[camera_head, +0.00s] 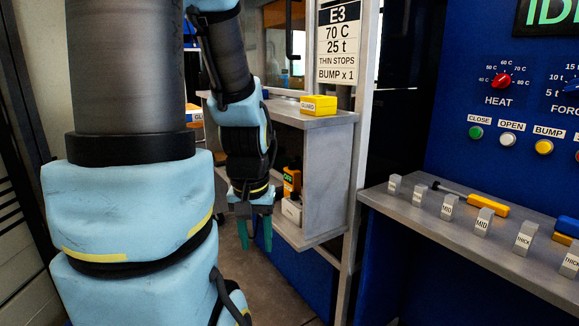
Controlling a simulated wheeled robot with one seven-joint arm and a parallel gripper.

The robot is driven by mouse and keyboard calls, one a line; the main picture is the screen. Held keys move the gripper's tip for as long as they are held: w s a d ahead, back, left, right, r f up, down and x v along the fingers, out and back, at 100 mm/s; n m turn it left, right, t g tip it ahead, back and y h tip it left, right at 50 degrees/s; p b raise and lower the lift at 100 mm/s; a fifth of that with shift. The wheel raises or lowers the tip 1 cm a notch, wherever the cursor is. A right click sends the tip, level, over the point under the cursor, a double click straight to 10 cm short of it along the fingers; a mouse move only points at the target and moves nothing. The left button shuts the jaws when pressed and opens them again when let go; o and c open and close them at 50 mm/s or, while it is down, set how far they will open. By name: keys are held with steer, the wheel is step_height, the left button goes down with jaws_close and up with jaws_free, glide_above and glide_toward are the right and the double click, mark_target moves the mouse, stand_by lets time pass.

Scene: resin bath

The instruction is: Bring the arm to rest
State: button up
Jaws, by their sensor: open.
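My arm, with light blue covers and dark joints, fills the left of the head view and folds down in the middle. My gripper (255,234) hangs at its end, pointing down, with two green fingers apart and nothing seen between them. It is in front of the left end of a grey shelf unit (331,180), over the floor. Whether it touches the shelf cannot be told.
A yellow GUARD block (318,105) sits on the shelf top. An orange device (291,183) and a white box (291,210) are on the lower shelf. At right, a grey ledge (420,222) holds several labelled blocks and a yellow-handled tool (487,207) below a blue control panel (480,90).

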step_height(320, 180, up, 12)
steer(key=p, duration=1.1)
steer(key=shift+r, duration=0.2)
steer(key=shift+c, duration=0.2)
stand_by(0.9)
